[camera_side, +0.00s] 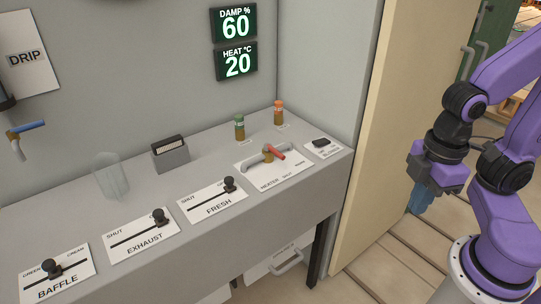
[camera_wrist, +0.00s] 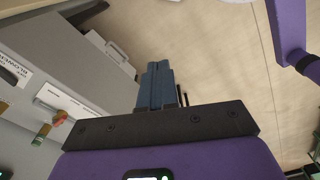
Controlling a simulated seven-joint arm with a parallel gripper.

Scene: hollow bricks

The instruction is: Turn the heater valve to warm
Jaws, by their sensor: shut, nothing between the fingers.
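The heater valve (camera_side: 275,151) has a red lever on a brass body with a grey pipe, on a white plate labelled HEATER at the right end of the grey counter. The plate has SHUT and other small words I cannot read. My gripper (camera_side: 418,207) hangs to the right of the counter, well apart from the valve, with its blue fingers pointing down. In the wrist view the fingers (camera_wrist: 158,72) are together and empty. A red end, likely of the valve lever (camera_wrist: 62,115), shows at the left there.
Sliders labelled FRESH (camera_side: 229,184), EXHAUST (camera_side: 158,215) and BAFFLE (camera_side: 54,270) line the counter front. A green-capped vial (camera_side: 239,128), an orange-capped vial (camera_side: 278,113) and a clear beaker (camera_side: 110,176) stand behind. The heat display (camera_side: 237,64) reads 20. A beige panel (camera_side: 370,130) stands beside my arm.

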